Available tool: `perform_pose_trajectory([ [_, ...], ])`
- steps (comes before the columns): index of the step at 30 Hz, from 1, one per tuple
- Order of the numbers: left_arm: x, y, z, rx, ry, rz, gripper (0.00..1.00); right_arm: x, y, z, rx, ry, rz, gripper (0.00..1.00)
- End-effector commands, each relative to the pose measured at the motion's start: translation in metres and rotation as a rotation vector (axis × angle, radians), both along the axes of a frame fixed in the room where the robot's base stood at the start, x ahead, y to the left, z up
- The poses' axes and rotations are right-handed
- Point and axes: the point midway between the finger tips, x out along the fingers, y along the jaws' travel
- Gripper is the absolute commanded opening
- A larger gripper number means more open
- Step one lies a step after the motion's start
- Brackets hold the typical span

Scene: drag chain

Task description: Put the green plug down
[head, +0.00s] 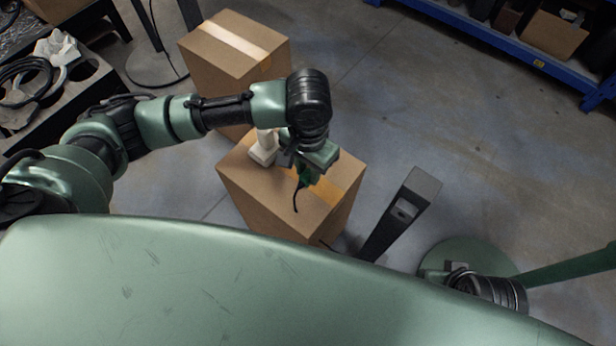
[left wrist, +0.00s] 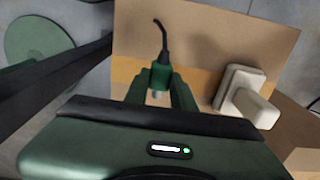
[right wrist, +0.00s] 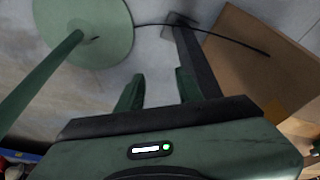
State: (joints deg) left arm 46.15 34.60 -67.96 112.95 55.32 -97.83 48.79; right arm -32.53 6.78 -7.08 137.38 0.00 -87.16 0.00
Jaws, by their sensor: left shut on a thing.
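The green plug (left wrist: 160,76) is between the fingers of my left gripper (left wrist: 161,90), which is shut on it. Metal prongs show at its near end, and its short black cable (left wrist: 162,35) trails away from it. In the head view my left gripper (head: 308,176) is over the top of a cardboard box (head: 257,192), and the plug is partly hidden by it. I cannot tell whether the plug touches the box. A white plug-like block (left wrist: 240,90) rests on the box beside the gripper. My right gripper (right wrist: 158,90) is open and empty, beside the box.
A second cardboard box (head: 235,50) stands behind the first. A dark post (head: 400,215) stands right of the near box, and a green round base with a pole (right wrist: 85,30) stands beyond it. A black rack with cables (head: 45,85) is at the left.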

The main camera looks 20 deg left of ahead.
Motion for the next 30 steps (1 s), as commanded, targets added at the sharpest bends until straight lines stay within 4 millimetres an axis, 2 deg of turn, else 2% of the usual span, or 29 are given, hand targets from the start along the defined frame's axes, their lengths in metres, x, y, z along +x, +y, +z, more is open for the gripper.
perform_pose_trajectory([
  [7, 0.000, 0.001, -0.033, 0.003, 0.001, 0.000, 0.00, -0.006, -0.001, 0.010, 0.000, -0.011, -0.001, 0.36],
  [18, 0.000, 0.000, -0.036, 0.001, 0.002, 0.001, 0.00, -0.006, -0.001, 0.015, 0.000, -0.010, -0.001, 0.36],
  [19, 0.000, 0.000, -0.036, 0.002, 0.002, 0.001, 0.27, -0.006, -0.001, 0.014, 0.000, -0.010, -0.001, 0.36],
  [21, 0.000, 0.000, -0.036, 0.001, 0.001, 0.001, 0.46, -0.006, -0.001, 0.014, 0.000, -0.010, -0.001, 0.36],
  [30, 0.000, 0.000, -0.036, 0.001, 0.000, 0.000, 0.46, -0.006, -0.001, 0.013, 0.000, -0.010, -0.001, 0.36],
])
